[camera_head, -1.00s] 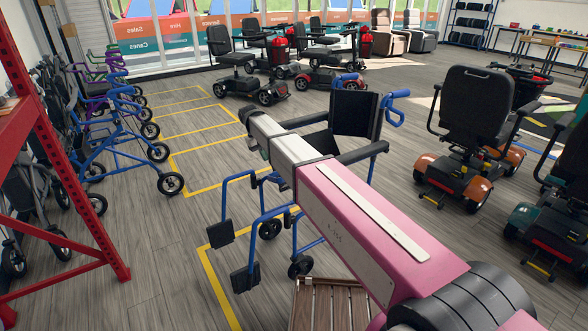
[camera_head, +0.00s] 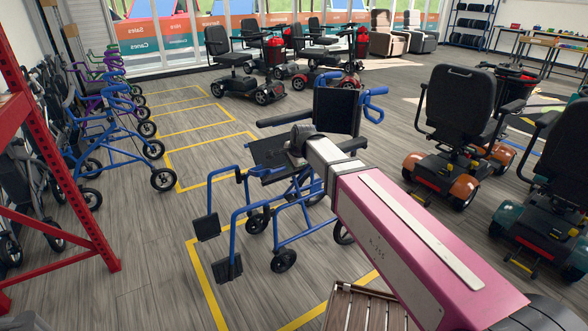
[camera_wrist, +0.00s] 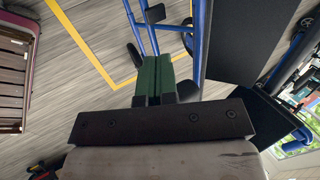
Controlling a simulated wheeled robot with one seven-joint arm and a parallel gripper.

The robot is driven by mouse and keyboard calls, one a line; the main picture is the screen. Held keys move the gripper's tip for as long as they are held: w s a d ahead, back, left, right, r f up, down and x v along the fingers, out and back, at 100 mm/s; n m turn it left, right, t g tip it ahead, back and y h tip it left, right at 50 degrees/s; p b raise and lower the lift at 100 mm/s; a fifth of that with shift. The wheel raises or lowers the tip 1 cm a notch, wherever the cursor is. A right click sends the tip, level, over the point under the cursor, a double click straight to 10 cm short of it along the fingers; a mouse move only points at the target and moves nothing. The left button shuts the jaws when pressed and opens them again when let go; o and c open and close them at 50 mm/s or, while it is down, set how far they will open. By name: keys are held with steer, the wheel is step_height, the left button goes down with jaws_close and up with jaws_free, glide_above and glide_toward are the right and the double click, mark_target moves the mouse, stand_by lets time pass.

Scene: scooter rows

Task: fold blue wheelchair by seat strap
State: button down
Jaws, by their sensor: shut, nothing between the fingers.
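The blue wheelchair (camera_head: 305,228) stands unfolded on the wood floor, with a blue tube frame, black seat (camera_head: 262,152), black backrest (camera_head: 337,110) and two footplates toward the lower left. My arm reaches across its near side, and the wrist end covers part of the seat. The gripper fingers cannot be made out in the head view. In the wrist view, my gripper (camera_wrist: 157,64) shows green fingers shut and empty beside the wheelchair's blue tubes (camera_wrist: 200,40) and a dark panel (camera_wrist: 243,40). I cannot make out a seat strap.
A slatted wooden crate (camera_head: 366,308) stands on the floor below my arm. A red rack (camera_head: 75,210) and several rollators (camera_head: 110,135) line the left. Scooters stand at the right (camera_head: 458,130) and back (camera_head: 240,75). Floor left of the wheelchair is clear, with yellow lines.

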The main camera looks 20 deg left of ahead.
steer(key=w+a+f, duration=0.5)
steer(key=a+f, duration=0.1)
steer(key=f, duration=0.1)
steer(key=shift+f, duration=0.15)
steer(key=shift+w, duration=0.1)
stand_by(0.3)
steer(key=w+a+r+g+h, duration=0.1)
steer(key=w+a+r, duration=0.4)
steer(key=w+a, duration=0.2)
steer(key=w+a+r+g+h, duration=0.1)
steer(key=w+a+r, duration=0.4)
steer(key=a, duration=0.4)
steer(key=shift+w, duration=0.9)
steer(key=shift+a, duration=0.2)
steer(key=s+d, duration=0.4)
steer(key=d, duration=0.1)
steer(key=w+a+v, duration=0.1)
steer(key=v, duration=0.9)
steer(key=shift+a+r+h, duration=0.15)
steer(key=shift+a+h, duration=0.1)
steer(key=shift+h, duration=0.15)
